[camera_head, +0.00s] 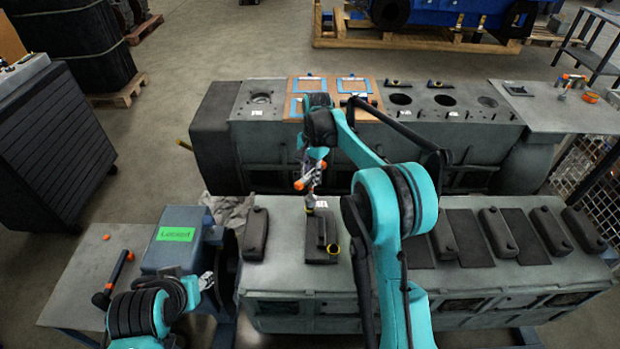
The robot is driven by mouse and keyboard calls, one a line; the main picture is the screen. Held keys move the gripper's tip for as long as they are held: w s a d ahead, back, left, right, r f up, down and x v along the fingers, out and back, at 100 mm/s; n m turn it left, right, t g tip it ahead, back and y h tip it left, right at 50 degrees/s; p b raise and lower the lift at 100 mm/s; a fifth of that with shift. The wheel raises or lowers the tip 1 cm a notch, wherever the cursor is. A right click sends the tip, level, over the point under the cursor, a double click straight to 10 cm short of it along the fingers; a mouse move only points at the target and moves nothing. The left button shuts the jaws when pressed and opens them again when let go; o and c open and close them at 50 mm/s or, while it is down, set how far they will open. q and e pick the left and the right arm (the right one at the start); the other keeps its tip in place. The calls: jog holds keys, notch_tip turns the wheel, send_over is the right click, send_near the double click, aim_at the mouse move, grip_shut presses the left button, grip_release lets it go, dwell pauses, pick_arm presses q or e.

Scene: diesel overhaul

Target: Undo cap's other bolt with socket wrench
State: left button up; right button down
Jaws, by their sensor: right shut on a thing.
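My right gripper (310,180) reaches down over the near engine block and is shut on the socket wrench (310,203). Only the wrench's short lower part shows, upright with a yellowish band, just below the fingers. It stands at the far end of a dark bearing cap (321,238) lying on a dark pad. I cannot tell if the socket is seated on a bolt there.
Other dark caps (255,234) (443,236) line the near block's top (285,262). A second block with round bores (400,99) stands behind. A blue-grey unit with a green label (176,234) and a side table (85,290) with an orange-tipped tool (118,272) are at left.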

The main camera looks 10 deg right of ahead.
jog(key=m, duration=0.6)
jog(key=shift+t, duration=0.3)
jog(key=m, duration=0.7)
jog(key=shift+w+t+b, duration=0.15)
jog(key=shift+t+b, duration=0.15)
jog(key=shift+t, duration=0.1)
jog(key=m, duration=0.4)
jog(key=shift+w+a+m+t, duration=0.1)
jog(key=shift+m+t, duration=0.2)
jog(key=shift+m, duration=0.1)
jog(key=m, duration=0.4)
jog(key=shift+h, duration=0.3)
